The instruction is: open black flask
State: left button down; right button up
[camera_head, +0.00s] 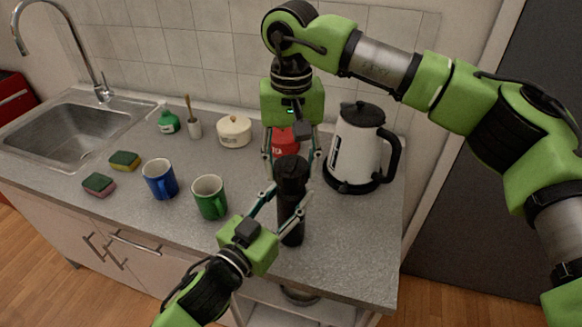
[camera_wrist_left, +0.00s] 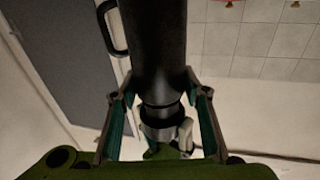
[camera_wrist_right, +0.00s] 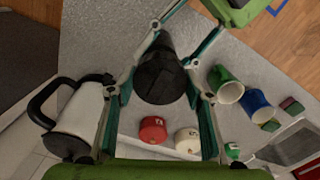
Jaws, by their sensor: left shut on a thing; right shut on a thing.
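The black flask (camera_head: 292,228) stands upright at the front of the grey counter. My left gripper (camera_head: 284,200) comes in from the front left and is shut on the flask's body; the dark body fills the middle of the left wrist view (camera_wrist_left: 157,45). My right gripper (camera_head: 290,174) reaches down from above and is shut on the flask's top. The right wrist view shows that black top (camera_wrist_right: 160,76) between the fingers. The flask still looks like one piece, and the fingers partly hide its upper part.
A white kettle (camera_head: 356,150) stands close right of the flask. A red container (camera_head: 285,142) is behind my right gripper. A green mug (camera_head: 209,197) and a blue mug (camera_head: 160,179) stand to the left, with sponges (camera_head: 99,184) beyond. The counter (camera_head: 340,260) is clear at front right.

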aim_at(291, 165)
pick_arm(q)
jog(key=shift+f, duration=0.1)
pick_arm(e)
jog(key=shift+r, duration=0.1)
jog(key=shift+r, duration=2)
pick_arm(q)
jog(key=c, duration=1.1)
grip_release()
